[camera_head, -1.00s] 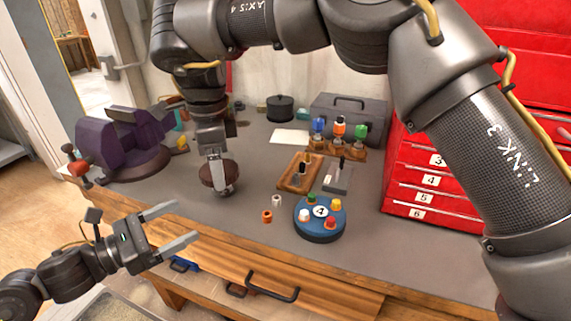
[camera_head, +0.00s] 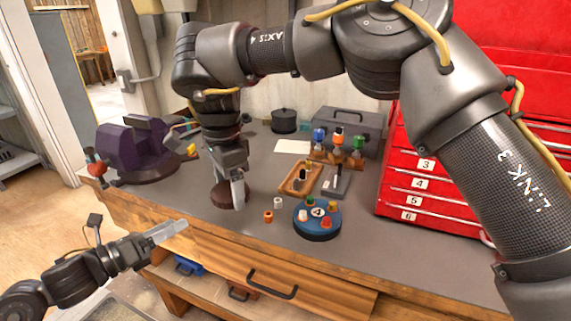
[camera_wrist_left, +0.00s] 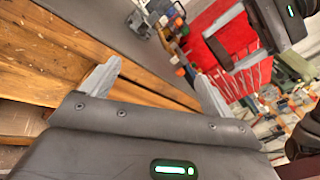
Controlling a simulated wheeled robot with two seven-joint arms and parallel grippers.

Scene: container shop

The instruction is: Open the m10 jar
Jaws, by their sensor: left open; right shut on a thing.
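A round dark brown thing (camera_head: 223,196), which looks like a jar or its lid, is on the grey bench top under my right gripper (camera_head: 237,199). The right gripper points down and is shut on it, its fingers covering part of it. I cannot read an m10 label. My left gripper (camera_head: 182,228) is open and empty in front of the bench's front edge, well apart from the brown thing. Its two spread fingers also show in the left wrist view (camera_wrist_left: 158,76).
A purple vise (camera_head: 135,150) stands at the left. Small orange (camera_head: 268,216) and white (camera_head: 278,202) pieces, a blue round holder (camera_head: 316,225) and a wooden tray (camera_head: 287,187) lie to the right. Red drawers (camera_head: 430,190) stand further right. A drawer handle (camera_head: 272,286) juts from the bench front.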

